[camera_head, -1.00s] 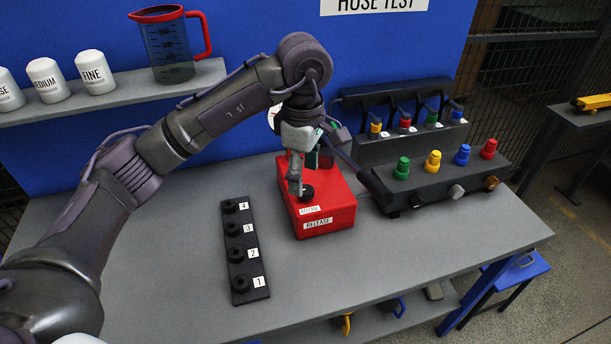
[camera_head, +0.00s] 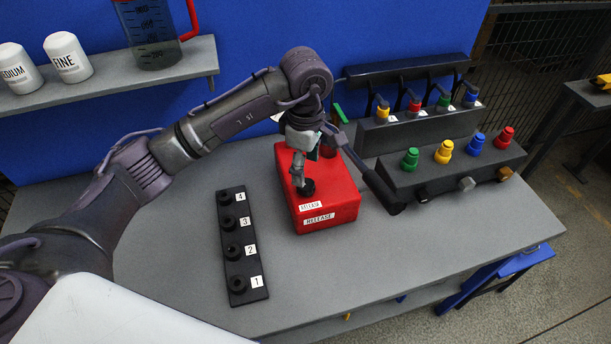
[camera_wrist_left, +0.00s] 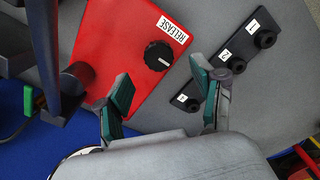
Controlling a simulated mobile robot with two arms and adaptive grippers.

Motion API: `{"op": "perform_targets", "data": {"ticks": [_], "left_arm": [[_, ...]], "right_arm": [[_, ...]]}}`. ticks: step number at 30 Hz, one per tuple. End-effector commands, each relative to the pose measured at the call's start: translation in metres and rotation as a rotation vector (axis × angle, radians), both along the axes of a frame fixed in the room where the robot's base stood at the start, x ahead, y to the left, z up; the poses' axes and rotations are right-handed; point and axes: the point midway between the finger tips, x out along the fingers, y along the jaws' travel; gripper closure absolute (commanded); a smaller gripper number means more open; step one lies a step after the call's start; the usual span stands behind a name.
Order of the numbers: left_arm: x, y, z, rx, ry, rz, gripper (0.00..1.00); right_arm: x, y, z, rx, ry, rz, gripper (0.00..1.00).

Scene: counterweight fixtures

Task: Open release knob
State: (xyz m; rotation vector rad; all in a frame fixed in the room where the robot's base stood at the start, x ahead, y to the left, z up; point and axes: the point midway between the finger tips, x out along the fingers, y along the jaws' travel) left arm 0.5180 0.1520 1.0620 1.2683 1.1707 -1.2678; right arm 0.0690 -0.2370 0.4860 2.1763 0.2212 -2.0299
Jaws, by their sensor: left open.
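The release knob (camera_head: 306,187) is a small black round knob on top of the red box (camera_head: 331,212) labelled RELEASE, on the grey table. In the left wrist view the knob (camera_wrist_left: 159,56) shows a white pointer mark, and the red box (camera_wrist_left: 105,45) lies around it. My left gripper (camera_head: 302,182) is at the knob in the head view. In the left wrist view its fingers (camera_wrist_left: 172,82) are spread apart, with the knob beyond the gap between their tips and nothing held. Whether a finger touches the knob I cannot tell. My right gripper is not seen.
A black strip (camera_head: 241,248) with numbered pegs lies left of the box. A black fixture (camera_head: 445,172) with coloured knobs stands to the right. A black lever (camera_head: 381,188) reaches from the box's side. A shelf (camera_head: 110,84) with containers is at the back left.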

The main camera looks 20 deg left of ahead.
Motion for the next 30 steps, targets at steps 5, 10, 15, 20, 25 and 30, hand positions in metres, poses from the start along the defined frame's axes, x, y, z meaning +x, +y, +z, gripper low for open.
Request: {"op": "perform_targets", "data": {"ticks": [5,10,15,20,25,30], "left_arm": [[-0.001,0.000,-0.031,0.000,0.004,0.001,0.32],[0.000,0.000,-0.050,-0.001,0.001,0.001,0.32],[0.000,0.001,-0.057,0.000,-0.001,0.001,0.32],[0.000,0.000,-0.057,0.000,-0.001,0.001,0.32],[0.000,0.000,-0.057,0.000,-0.001,0.001,0.52],[0.000,0.000,-0.057,0.000,-0.001,0.001,0.81]], "right_arm": [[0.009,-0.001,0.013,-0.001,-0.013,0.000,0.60],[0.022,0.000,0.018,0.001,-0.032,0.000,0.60],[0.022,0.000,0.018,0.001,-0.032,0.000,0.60],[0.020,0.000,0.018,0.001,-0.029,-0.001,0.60],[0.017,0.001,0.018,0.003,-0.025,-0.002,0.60],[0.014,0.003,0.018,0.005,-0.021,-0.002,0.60]]}}
